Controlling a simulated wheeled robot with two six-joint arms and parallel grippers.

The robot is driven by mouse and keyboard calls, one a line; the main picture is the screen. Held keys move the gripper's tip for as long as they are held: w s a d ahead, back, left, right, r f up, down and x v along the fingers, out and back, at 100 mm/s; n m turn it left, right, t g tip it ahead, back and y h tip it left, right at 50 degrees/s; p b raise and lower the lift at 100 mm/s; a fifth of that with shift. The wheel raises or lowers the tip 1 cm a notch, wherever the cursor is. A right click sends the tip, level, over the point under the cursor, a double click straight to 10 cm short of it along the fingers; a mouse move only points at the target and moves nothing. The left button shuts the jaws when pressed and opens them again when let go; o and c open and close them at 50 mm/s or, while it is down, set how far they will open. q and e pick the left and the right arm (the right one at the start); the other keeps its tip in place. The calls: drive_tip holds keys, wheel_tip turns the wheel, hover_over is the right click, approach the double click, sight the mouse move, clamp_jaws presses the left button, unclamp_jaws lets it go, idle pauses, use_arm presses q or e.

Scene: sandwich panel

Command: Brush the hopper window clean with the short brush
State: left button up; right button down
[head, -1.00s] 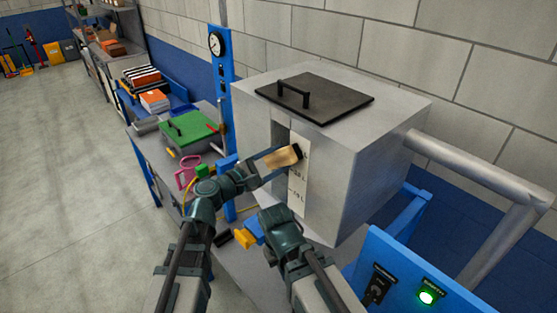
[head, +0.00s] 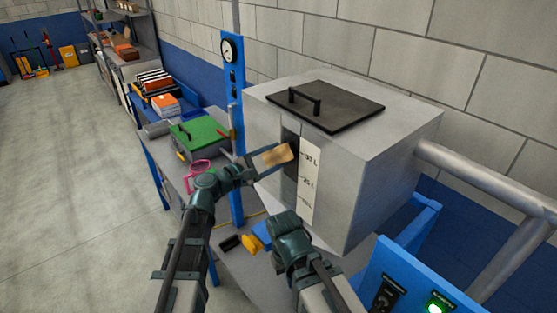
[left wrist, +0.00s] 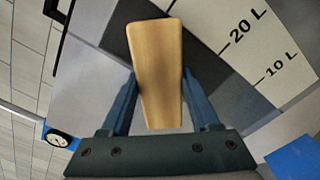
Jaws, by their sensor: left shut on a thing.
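The hopper (head: 375,185) is a grey box with a dark upright window strip (head: 290,172) in its front face. A white scale (head: 308,188) with litre marks runs along the window's right side. My left gripper (head: 262,160) is shut on the short brush, whose pale wooden body (head: 278,155) lies in front of the window's upper part. In the left wrist view the wooden body (left wrist: 157,70) stands between the fingers, over the dark strip. The bristles are hidden there, so contact is unclear. My right gripper (head: 288,232) is low before the hopper; its fingers are hidden.
A dark lid with a handle (head: 325,105) lies on the hopper. A blue post with a gauge (head: 232,80) stands left of it. The bench behind holds a green-topped box (head: 200,130) and a pink mug (head: 198,170). A control panel with a green light (head: 438,308) is at lower right.

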use_arm(q)
drive_tip(key=shift+w+a, duration=0.55)
drive_tip(key=shift+w, duration=0.25)
drive_tip(key=shift+s, duration=0.15)
drive_tip(key=shift+v, duration=3)
drive_tip(key=shift+v, duration=1.5)
